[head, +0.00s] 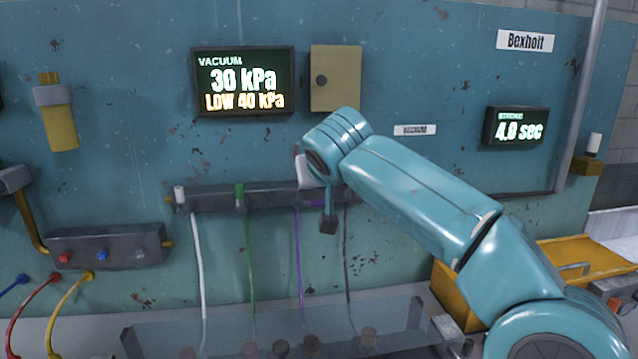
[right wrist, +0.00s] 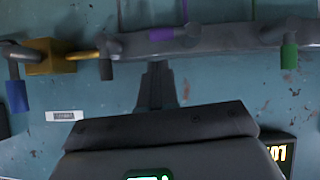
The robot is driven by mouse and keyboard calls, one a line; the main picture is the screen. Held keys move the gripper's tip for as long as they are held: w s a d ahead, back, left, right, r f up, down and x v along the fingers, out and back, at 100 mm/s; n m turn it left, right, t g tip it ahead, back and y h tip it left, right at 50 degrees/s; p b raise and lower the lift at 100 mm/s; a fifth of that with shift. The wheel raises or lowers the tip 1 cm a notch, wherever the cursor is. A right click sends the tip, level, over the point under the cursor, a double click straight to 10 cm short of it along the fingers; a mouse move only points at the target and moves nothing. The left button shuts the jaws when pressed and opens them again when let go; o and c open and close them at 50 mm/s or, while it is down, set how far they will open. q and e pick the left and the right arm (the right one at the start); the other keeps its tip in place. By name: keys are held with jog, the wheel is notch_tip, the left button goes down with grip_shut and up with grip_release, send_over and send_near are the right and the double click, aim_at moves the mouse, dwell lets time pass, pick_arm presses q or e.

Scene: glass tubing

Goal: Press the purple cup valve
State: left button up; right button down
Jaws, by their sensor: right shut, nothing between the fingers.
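A purple part (head: 310,203), which looks like the purple cup valve, shows on the dark manifold bar (head: 268,196) on the blue wall. My right gripper (head: 328,225) is shut and empty, in front of the bar just right of the purple part. In the right wrist view its fingertips (right wrist: 157,72) point toward the bar near the purple piece; I cannot tell whether they touch. My left gripper is not in view.
A green valve (head: 239,192) and a white valve (head: 179,194) sit left on the bar. A vacuum display (head: 243,81) reads 30 kPa, LOW 40 kPa; another (head: 515,127) reads 4.0 sec. A translucent shelf (head: 165,335) is below. A yellow bin (head: 590,262) stands right.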

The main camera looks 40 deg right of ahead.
jog(key=r+v, duration=0.1)
jog(key=v, duration=1)
jog(key=shift+d, duration=0.3)
